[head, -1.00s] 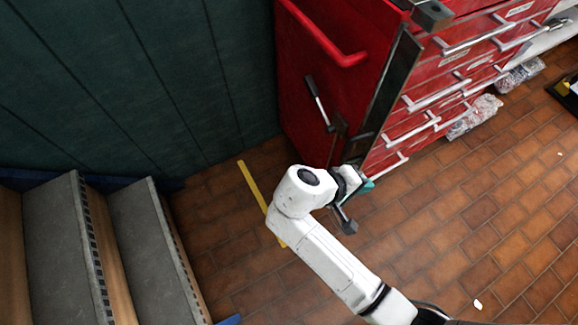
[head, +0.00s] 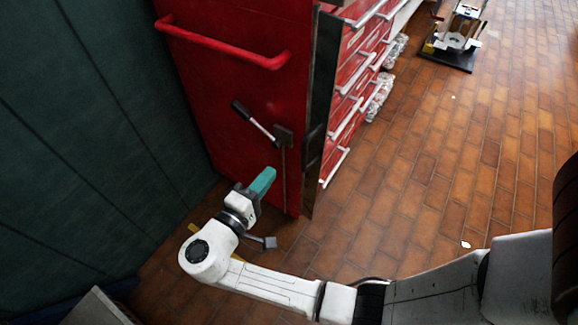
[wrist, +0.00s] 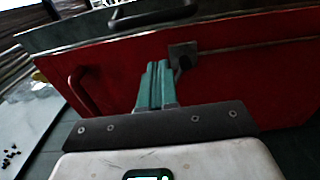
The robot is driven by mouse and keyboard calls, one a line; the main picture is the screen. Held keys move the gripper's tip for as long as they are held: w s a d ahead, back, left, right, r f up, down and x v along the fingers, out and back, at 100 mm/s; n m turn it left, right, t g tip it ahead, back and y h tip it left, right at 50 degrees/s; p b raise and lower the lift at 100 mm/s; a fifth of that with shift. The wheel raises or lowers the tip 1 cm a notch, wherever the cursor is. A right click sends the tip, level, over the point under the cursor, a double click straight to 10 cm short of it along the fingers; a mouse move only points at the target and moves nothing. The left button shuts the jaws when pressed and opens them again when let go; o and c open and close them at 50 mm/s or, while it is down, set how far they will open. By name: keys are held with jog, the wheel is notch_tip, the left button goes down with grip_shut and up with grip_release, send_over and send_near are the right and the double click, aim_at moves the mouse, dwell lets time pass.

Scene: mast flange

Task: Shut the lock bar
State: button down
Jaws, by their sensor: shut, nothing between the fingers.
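A dark upright bar (head: 322,85), which looks like the lock bar, runs down the front corner of the red cabinet (head: 225,90), with a dark handle (head: 313,147) low on it. Whether it lies flush against the drawers cannot be told. On the cabinet's side panel is a lever with a black grip (head: 241,111), joined to a bracket (head: 283,136) and a thin rod. My gripper (head: 264,181) is shut and empty, below the lever and left of the bar. In the wrist view its teal fingers (wrist: 155,84) point toward the red panel, beside the bracket (wrist: 183,55).
A red push handle (head: 222,45) sticks out high on the side panel. A dark green wall (head: 90,120) stands close on the left. Drawer handles (head: 356,75) jut out at the right. The tiled floor (head: 440,170) is open there; a small stand (head: 458,38) is far back.

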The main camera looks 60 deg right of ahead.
jog(key=s+d, duration=0.2)
jog(key=d, duration=0.4)
jog(key=shift+s, duration=0.3)
